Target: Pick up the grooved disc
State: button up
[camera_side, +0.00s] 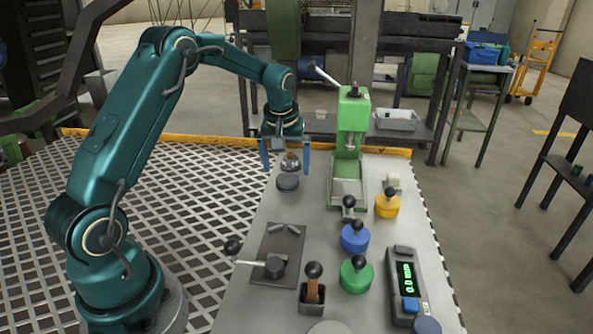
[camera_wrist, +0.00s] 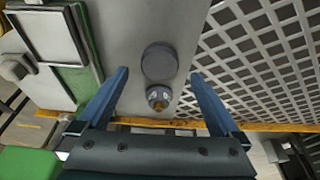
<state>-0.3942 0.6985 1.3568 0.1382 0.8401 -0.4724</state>
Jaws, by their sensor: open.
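My gripper (camera_side: 285,168) is open, its two blue fingers pointing down over the far left part of the grey table. In the wrist view, my gripper (camera_wrist: 160,76) has its fingers apart, one on either side of two small round things. One is a plain dark grey disc (camera_wrist: 159,62), which also shows in the side view (camera_side: 288,182). Close beside it is a shiny metal round piece with a brass-coloured centre (camera_wrist: 158,97), which also shows in the side view (camera_side: 290,160). I cannot make out grooves on either. Neither is visibly gripped.
A green press (camera_side: 351,130) stands just right of the gripper. Knobbed yellow (camera_side: 387,206), blue (camera_side: 355,238) and green (camera_side: 356,276) pieces stand nearer. A dark plate with a lever (camera_side: 278,254), a wooden-handled holder (camera_side: 312,298) and a digital gauge (camera_side: 405,285) are in front.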

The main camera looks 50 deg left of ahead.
aim_at(288, 178)
jog(key=shift+x, duration=1.9)
grip_shut()
